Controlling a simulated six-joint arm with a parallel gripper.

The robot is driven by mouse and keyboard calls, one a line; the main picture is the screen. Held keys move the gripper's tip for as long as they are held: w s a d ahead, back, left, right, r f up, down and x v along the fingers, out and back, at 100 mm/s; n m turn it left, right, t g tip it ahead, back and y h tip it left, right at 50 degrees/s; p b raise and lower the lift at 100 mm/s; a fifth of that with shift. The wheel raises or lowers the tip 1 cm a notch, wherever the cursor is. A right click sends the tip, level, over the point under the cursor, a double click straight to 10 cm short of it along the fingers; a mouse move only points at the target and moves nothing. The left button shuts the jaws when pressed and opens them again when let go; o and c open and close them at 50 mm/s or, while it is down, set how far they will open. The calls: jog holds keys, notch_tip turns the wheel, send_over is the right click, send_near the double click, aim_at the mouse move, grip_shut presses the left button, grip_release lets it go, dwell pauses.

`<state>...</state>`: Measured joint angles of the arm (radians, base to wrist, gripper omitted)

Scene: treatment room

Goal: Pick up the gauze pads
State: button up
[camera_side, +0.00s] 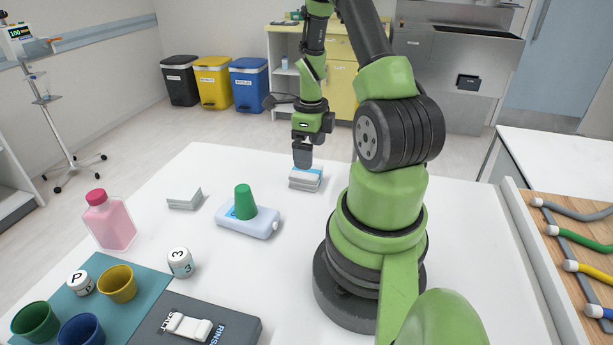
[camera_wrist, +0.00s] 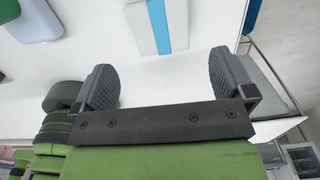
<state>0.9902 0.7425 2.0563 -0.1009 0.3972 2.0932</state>
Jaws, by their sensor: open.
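A stack of white pads with a blue band, which looks like the gauze pads (camera_side: 306,181), lies on the white table near its far edge. In the wrist view the banded stack (camera_wrist: 137,28) shows at the top, ahead of the gap between my fingertips. My gripper (camera_side: 302,160) points down, just above or at the far side of the stack; the side view does not show whether it touches. In the wrist view my gripper (camera_wrist: 164,80) has its two dark fingers wide apart, with nothing between them. A second plain pale stack (camera_side: 184,199) lies further left.
A lying pale bottle (camera_side: 248,225) with a green cup (camera_side: 244,202) is left of the banded stack.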

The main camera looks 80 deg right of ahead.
aim_at(312, 173)
jog(key=f, duration=0.7)
jog(key=shift+s+d+f, duration=0.1)
jog(key=shift+s+f, duration=0.05)
jog(key=shift+s, duration=0.05)
jog(key=shift+c, duration=0.5)
jog(key=c, duration=0.9)
